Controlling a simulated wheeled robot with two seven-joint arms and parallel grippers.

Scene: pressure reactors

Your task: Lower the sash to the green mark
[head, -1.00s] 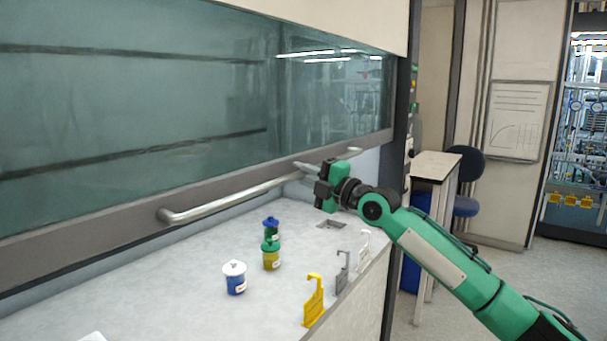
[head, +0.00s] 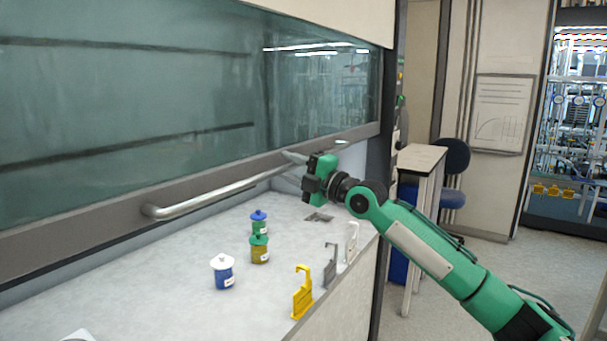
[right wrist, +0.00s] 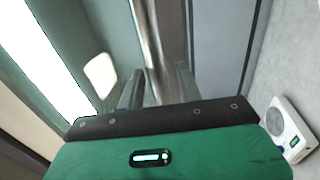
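The sash (head: 130,110) is a large dark glass pane with a grey bottom rail (head: 60,245). Its lower edge stands well above the worktop. A slanting silver bar handle (head: 215,201) runs along the rail. My right gripper (head: 308,178) is at the far right end of this handle. In the right wrist view the handle (right wrist: 152,35) passes between the two close-set fingers of my right gripper (right wrist: 158,88), which appear shut on it. The fingertips are partly hidden in the head view. I cannot make out a green mark for certain. My left gripper is not in view.
On the pale worktop (head: 150,300) stand a white-lidded blue jar (head: 224,274), a green-lidded yellow jar (head: 260,250) and a blue-lidded green jar (head: 259,221). Yellow (head: 302,293), grey (head: 331,267) and white (head: 351,243) hooked tags stand near the right edge.

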